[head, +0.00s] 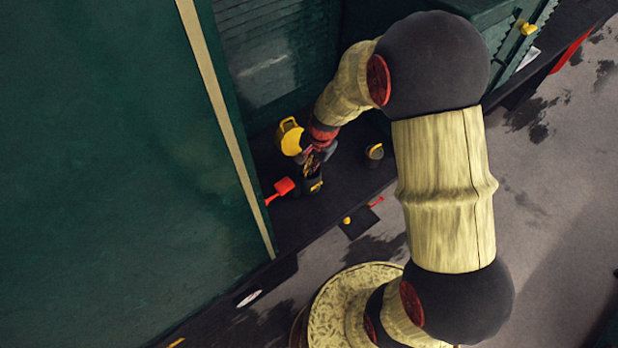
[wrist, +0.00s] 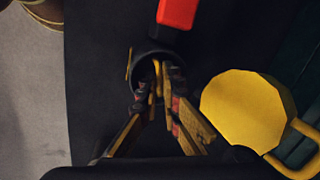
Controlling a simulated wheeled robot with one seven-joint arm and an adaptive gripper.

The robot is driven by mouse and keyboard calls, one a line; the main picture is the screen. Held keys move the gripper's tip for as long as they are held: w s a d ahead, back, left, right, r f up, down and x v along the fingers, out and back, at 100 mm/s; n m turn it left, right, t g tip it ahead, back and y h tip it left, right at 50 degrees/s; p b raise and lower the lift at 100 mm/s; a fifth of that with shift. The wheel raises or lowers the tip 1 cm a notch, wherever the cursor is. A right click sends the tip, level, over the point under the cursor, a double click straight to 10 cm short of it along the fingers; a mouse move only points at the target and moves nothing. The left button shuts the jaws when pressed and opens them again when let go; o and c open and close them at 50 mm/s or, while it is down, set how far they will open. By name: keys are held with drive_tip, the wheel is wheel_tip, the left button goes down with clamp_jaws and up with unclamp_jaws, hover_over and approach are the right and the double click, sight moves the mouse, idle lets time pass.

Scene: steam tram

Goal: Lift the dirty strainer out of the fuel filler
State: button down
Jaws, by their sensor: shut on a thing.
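The fuel filler (head: 311,188) is a dark round opening on the black deck, with a yellow mark on its side. In the wrist view its dark rim (wrist: 143,52) surrounds my fingertips. My gripper (head: 316,163) reaches down into it from above. In the wrist view my gripper (wrist: 157,92) has its fingers closed in on a narrow yellow upright piece (wrist: 157,76), which seems to be the strainer's handle. The rest of the strainer is hidden inside the dark filler and by my fingers, so I cannot see its dirt.
A yellow can-like thing with a handle (head: 290,137) stands close beside my gripper. A red scoop-like tool (head: 281,188) lies by the filler. A small dark pot (head: 374,152) stands to the right. A green wall (head: 110,150) bounds the left.

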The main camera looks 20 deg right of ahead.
drive_tip(key=shift+r, duration=0.1)
wheel_tip(320, 180, up, 18)
drive_tip(key=p, duration=0.1)
idle(0.8)
